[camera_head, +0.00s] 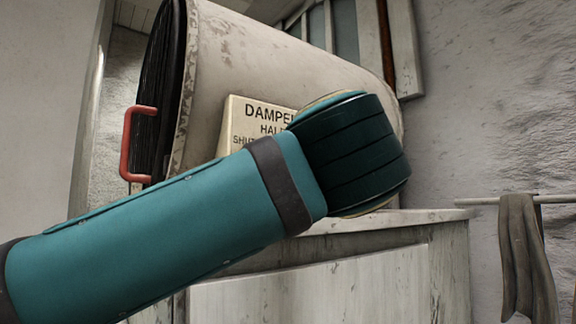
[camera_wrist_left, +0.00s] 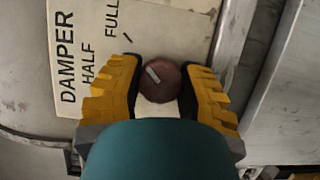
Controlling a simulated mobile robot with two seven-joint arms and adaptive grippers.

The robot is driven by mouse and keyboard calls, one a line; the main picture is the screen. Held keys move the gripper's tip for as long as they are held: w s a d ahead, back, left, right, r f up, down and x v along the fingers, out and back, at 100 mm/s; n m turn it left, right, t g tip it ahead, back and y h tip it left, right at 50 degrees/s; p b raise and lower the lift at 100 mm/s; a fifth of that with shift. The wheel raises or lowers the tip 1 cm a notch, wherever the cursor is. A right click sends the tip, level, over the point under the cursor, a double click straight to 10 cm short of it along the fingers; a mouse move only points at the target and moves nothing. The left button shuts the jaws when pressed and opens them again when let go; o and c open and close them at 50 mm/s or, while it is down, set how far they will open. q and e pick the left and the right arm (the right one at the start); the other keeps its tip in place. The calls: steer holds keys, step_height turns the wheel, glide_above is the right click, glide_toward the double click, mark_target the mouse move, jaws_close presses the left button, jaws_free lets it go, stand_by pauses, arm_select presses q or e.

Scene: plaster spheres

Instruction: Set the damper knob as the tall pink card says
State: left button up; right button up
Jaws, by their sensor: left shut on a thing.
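In the left wrist view my left gripper (camera_wrist_left: 161,85) has its yellow fingers shut on the round dark red damper knob (camera_wrist_left: 165,92). The knob's short pale mark slants up-left, roughly toward the tick by the word FULL. The cream damper plate (camera_wrist_left: 97,40) reads DAMPER, HALF and FULL there. In the head view the plate (camera_head: 238,112) shows DAMPER, part of HALF and part of SHUT; my left arm covers the rest, the knob and the gripper. The tall pink card is in neither view. My right gripper is not in view.
A large worn pale drum (camera_head: 240,50) with a red handle (camera_head: 128,143) stands behind my arm. A weathered pale cabinet (camera_head: 385,285) is below it. A grey cloth (camera_head: 525,250) hangs from a rail (camera_head: 485,200) at the right.

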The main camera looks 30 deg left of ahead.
arm_select(q)
steer(key=shift+r, duration=0.1)
stand_by(0.5)
steer(key=o, duration=1.2)
steer(key=v, duration=0.7)
steer(key=shift+d, duration=0.2)
steer(key=shift+s, duration=0.15)
